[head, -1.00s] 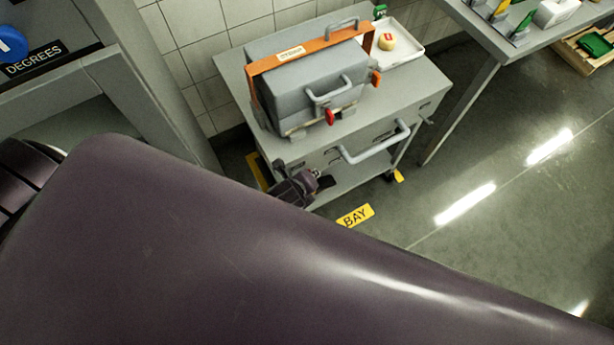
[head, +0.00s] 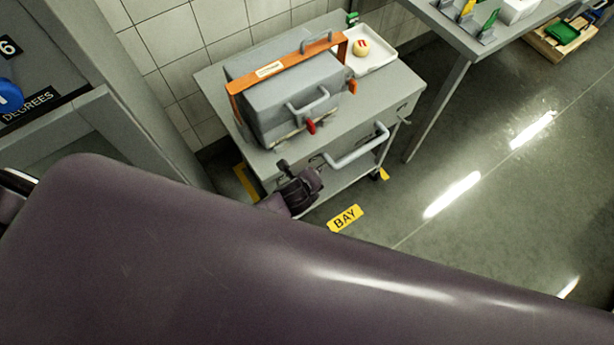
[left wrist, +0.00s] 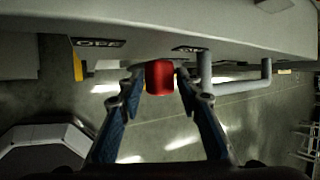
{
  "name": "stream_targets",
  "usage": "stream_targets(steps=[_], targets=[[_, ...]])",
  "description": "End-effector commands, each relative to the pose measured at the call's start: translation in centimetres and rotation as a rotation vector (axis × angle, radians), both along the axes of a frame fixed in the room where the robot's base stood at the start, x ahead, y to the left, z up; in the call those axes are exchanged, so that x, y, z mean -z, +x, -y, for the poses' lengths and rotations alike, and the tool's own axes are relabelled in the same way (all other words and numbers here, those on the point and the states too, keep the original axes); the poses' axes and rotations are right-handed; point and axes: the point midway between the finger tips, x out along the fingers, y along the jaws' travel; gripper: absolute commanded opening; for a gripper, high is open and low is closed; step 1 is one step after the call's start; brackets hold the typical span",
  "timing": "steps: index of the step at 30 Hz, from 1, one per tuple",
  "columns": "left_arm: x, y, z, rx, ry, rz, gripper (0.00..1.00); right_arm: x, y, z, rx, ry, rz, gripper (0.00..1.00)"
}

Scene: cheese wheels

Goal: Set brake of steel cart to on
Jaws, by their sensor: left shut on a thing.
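The steel cart (head: 385,97) stands by the tiled wall, a grey bar handle (head: 358,152) on its front. In the head view my left gripper (head: 300,186) is at the cart's front, left of this handle. In the left wrist view a red knob (left wrist: 160,77), which looks like the brake's grip, sits between the fingers of my left gripper (left wrist: 159,88), shut on it. A dark plate (left wrist: 98,43) left of the knob seems to read OFF. A second plate (left wrist: 190,48) to its right is too small to read. My right gripper is out of view.
A grey case with an orange strap (head: 285,70) and a white tray (head: 376,63) holding a small round cheese (head: 361,48) stand on the cart. A table (head: 470,45) is at the right. The floor (head: 480,150) right of the cart is clear.

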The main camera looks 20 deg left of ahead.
Motion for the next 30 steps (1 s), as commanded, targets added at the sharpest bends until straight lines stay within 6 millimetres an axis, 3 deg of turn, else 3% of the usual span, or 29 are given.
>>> stream_targets(steps=[1, 13, 14, 16, 25, 30], targets=[[-0.6, 0.7, 0.6, 0.006, -0.011, 0.017, 0.00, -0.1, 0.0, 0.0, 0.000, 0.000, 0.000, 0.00], [-0.5, 0.6, 0.5, 0.005, -0.010, 0.016, 0.00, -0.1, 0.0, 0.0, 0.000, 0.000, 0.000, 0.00], [-0.5, 0.6, 0.5, 0.005, -0.010, 0.016, 0.35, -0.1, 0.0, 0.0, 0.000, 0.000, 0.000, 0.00], [-0.5, 0.6, 0.5, 0.005, -0.009, 0.015, 0.42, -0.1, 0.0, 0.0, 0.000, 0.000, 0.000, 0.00], [-0.2, 0.2, 0.2, 0.003, -0.003, 0.007, 0.42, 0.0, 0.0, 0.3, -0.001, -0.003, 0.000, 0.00], [-1.1, -0.5, 0.1, 0.003, -0.002, 0.006, 0.42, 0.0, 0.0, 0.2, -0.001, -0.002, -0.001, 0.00]])
